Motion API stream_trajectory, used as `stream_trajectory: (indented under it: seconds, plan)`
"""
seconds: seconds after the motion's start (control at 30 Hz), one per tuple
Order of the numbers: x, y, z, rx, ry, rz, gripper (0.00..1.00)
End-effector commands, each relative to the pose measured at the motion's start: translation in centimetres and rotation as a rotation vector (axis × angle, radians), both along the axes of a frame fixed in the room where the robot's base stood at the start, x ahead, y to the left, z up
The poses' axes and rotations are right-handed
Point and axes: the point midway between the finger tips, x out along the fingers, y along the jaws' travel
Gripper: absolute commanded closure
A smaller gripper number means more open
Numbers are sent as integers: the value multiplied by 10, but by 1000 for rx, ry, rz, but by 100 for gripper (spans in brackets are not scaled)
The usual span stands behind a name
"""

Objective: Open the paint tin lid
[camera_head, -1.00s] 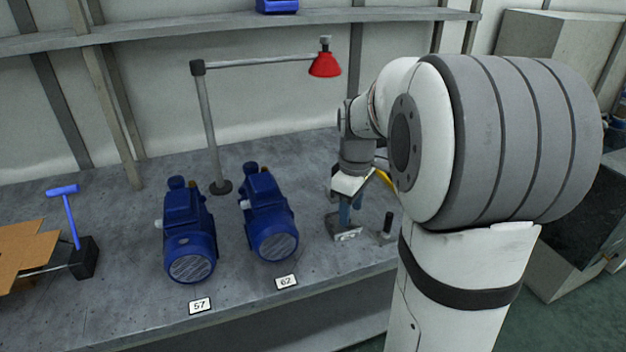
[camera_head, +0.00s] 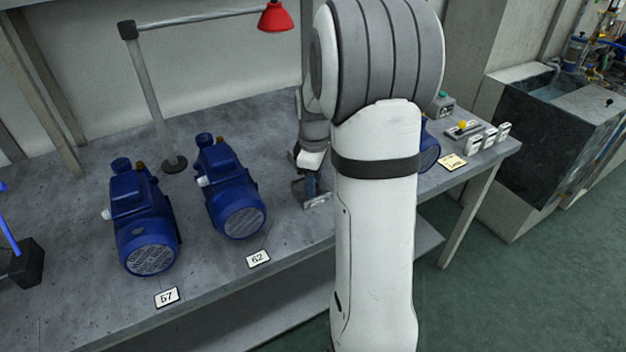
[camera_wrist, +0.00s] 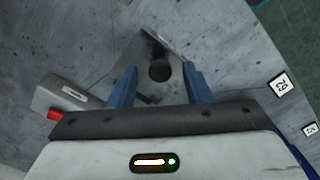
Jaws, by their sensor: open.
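I cannot make out a paint tin or its lid in either view. In the head view my gripper (camera_head: 311,184) is low over the bench, right of the motor by card 62, and partly hidden by my arm. The plate (camera_head: 317,200) shows just below it.
Two blue motors (camera_head: 143,220) (camera_head: 229,190) stand on the grey bench (camera_head: 80,310) left of my gripper. A red lamp (camera_head: 272,17) hangs behind. A yellow card (camera_head: 452,162) and several small devices (camera_head: 475,138) are at the right end. A grey labelled block (camera_wrist: 66,93) is near the left finger.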

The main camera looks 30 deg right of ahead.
Motion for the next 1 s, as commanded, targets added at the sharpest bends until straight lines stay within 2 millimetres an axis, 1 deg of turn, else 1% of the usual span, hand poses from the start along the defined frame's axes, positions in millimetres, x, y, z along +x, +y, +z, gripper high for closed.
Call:
stream_trajectory:
  seconds: [0.23, 0.77, 0.97, 1.0]
  plan:
    - [0, 0, -1, -1, -1, -1, 56]
    - [0, -1, 0, -1, -1, -2, 100]
    - [0, -1, 0, 0, -1, -3, 100]
    - [-1, 5, 0, 0, -1, -4, 100]
